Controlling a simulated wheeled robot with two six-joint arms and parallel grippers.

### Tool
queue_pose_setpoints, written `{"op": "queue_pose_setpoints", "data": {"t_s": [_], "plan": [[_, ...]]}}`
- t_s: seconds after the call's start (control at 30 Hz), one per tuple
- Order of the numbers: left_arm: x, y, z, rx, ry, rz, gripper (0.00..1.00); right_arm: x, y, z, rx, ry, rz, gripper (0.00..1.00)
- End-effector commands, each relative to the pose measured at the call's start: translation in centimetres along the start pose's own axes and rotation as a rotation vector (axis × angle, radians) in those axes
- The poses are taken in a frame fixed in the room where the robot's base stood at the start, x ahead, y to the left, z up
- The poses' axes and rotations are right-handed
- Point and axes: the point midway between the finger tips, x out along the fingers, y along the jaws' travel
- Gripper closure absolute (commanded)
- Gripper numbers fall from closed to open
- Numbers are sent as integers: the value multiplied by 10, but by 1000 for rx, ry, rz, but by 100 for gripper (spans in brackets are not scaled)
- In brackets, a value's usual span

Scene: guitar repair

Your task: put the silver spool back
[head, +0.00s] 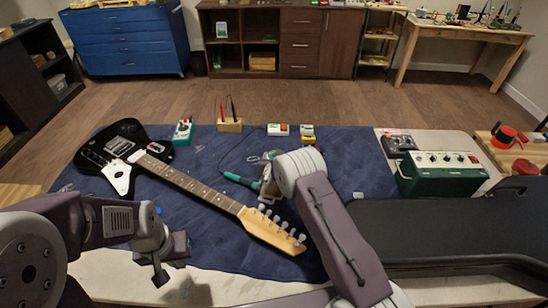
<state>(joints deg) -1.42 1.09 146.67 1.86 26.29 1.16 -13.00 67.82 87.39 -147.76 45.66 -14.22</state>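I cannot clearly pick out the silver spool in the head view. My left gripper (162,268) is low at the front left, by the near edge of the blue mat, pointing down. Its fingers are partly hidden by its own body, and I see no spool in it. My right gripper (266,182) is over the middle of the mat, right of the guitar neck. A tool with a teal handle (240,179) and a dark cable lies right beside it. My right wrist hides most of its fingers, so what lies between them does not show.
A black electric guitar (188,183) lies diagonally on the blue mat (330,140). Behind it are a green device (183,130), a wooden probe holder (230,126) and two small boxes (278,130). A green amplifier-like unit (441,173) stands at right. The mat's right part is mostly clear.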

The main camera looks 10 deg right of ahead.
Motion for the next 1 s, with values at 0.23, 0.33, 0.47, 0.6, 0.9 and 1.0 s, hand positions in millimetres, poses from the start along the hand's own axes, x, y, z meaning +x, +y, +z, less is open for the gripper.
{"op": "queue_pose_setpoints", "data": {"t_s": [0.23,0.33,0.47,0.6,0.9,1.0], "plan": [[5,0,0,0,0,0,100,2,0,-3,0,-1,0,94],[4,0,0,0,0,0,100,1,0,-2,0,0,0,34],[4,0,0,0,0,0,100,1,0,-2,0,0,0,29],[4,0,0,0,0,0,100,1,0,-2,0,0,0,29],[-4,0,0,0,0,0,100,-23,0,2,-2,3,1,29],[-5,0,0,0,0,0,100,-43,1,2,-2,2,2,29]]}}
